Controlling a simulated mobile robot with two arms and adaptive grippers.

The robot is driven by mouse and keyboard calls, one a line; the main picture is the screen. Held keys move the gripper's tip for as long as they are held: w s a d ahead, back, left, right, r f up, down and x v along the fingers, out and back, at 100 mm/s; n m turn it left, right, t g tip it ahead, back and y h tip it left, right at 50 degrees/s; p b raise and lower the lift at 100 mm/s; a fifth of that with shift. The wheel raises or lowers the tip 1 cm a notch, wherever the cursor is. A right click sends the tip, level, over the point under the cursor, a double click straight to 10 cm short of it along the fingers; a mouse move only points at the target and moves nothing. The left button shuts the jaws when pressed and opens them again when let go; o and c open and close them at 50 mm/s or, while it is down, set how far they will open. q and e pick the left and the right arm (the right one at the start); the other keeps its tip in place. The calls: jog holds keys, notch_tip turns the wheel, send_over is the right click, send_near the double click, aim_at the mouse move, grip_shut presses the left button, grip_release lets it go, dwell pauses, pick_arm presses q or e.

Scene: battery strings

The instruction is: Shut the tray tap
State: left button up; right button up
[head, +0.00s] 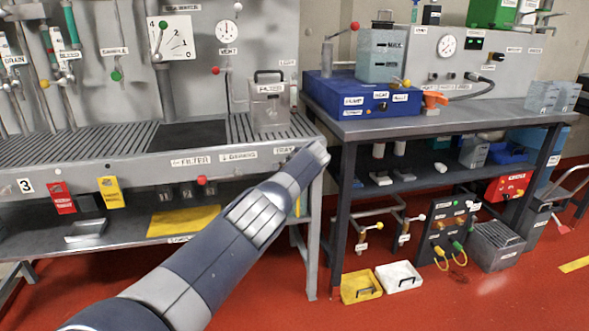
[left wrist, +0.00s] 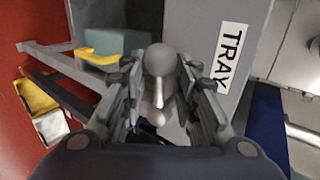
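The tray tap's pale grey ball-ended handle (left wrist: 158,62) shows in the left wrist view, below the bench edge bearing the TRAY label (left wrist: 230,58). My left gripper (left wrist: 158,78) has its two fingers apart, one on each side of the handle. Narrow gaps seem to remain beside the ball, and I cannot tell whether either finger touches it. The lower tap is hidden by the gripper. In the head view the TRAY label (head: 291,149) is partly covered by my left arm, and the tap and left gripper are hidden. My right gripper is in neither view.
The ribbed drain bench (head: 80,148) carries a grey filter can (head: 268,105) near its right end. A second table (head: 440,118) stands close to the right with a blue box (head: 360,97). Yellow (head: 360,287) and white (head: 398,276) trays lie on the red floor.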

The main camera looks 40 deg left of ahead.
pick_arm(q)
jog(key=shift+d+r, duration=0.1)
jog(key=shift+d, duration=0.05)
jog(key=v, duration=1.1)
jog(key=shift+s+d+r, duration=0.15)
jog(key=shift+s+r, duration=0.05)
jog(key=shift+s, duration=0.1)
dwell(0.7)
